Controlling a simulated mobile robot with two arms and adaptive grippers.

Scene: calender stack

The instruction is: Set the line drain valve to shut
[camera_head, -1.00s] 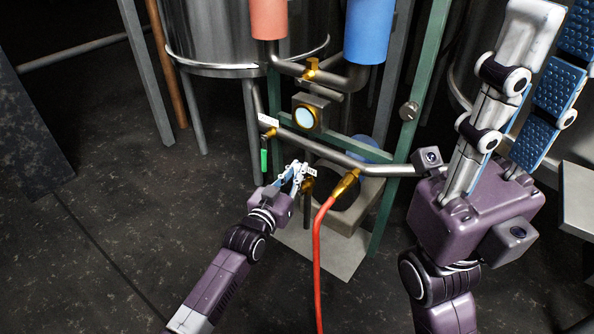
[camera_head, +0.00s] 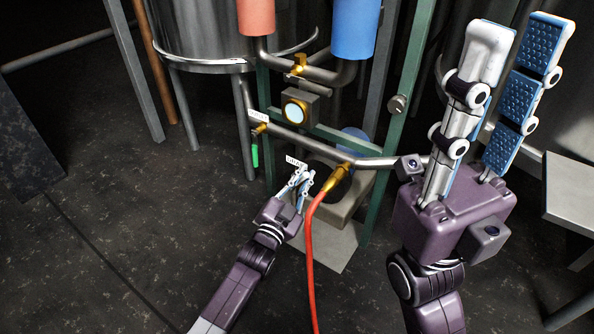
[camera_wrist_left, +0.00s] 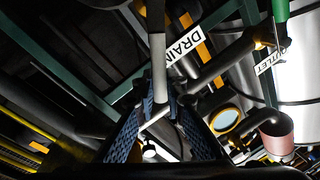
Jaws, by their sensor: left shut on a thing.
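The DRAIN label (camera_head: 295,162) hangs below the lower cross pipe; it also shows large in the left wrist view (camera_wrist_left: 182,42). My left gripper (camera_head: 305,178) is just below this label. In the left wrist view its blue-padded fingers (camera_wrist_left: 158,112) are shut around a grey bar, which appears to be the drain valve lever (camera_wrist_left: 159,82). In the head view the lever and valve body are hidden behind the fingers, so the lever's angle is hard to tell there. My right gripper (camera_head: 520,45) is open and empty, raised in the right foreground.
A green-handled valve (camera_head: 255,155) with an OUTLET label (camera_wrist_left: 268,62) is left of the drain. A red hose (camera_head: 311,250) runs down from a brass fitting (camera_head: 338,178), close right of my left gripper. Green frame posts (camera_head: 385,140) and a steel tank (camera_head: 205,35) stand behind.

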